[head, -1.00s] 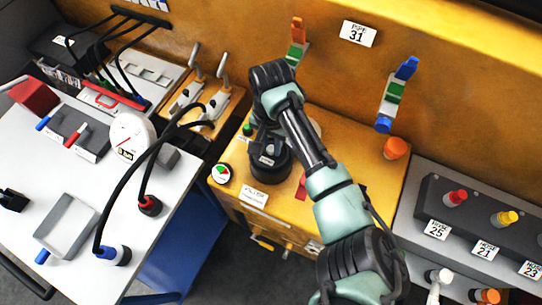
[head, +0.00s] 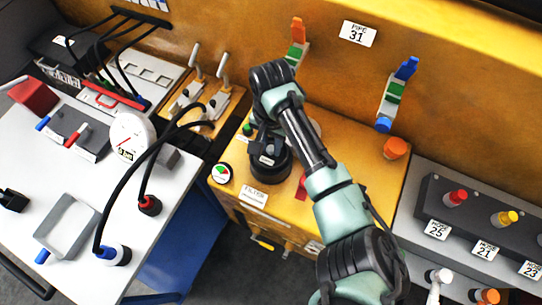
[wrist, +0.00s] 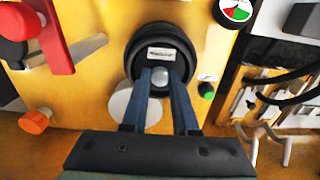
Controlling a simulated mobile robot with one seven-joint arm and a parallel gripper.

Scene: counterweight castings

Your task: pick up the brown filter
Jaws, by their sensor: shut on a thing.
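A round, dark lidded filter (wrist: 160,35) with a small label stands in the yellow unit, and it looks black rather than brown. It also shows in the head view (head: 270,168), partly hidden by my arm. A white label reading FILTER (head: 254,195) is on the yellow surface in front of it. My gripper (wrist: 160,78) is over the filter, its two blue fingers shut on the silver knob (wrist: 160,74) in the middle of it. I cannot tell whether the filter is lifted off the yellow surface.
A red lever (wrist: 54,35) and an orange knob (wrist: 35,121) are near the filter. A gauge dial (head: 221,173) is left of it. A white table (head: 60,190) with hoses is at left; a grey valve panel (head: 470,215) is at right.

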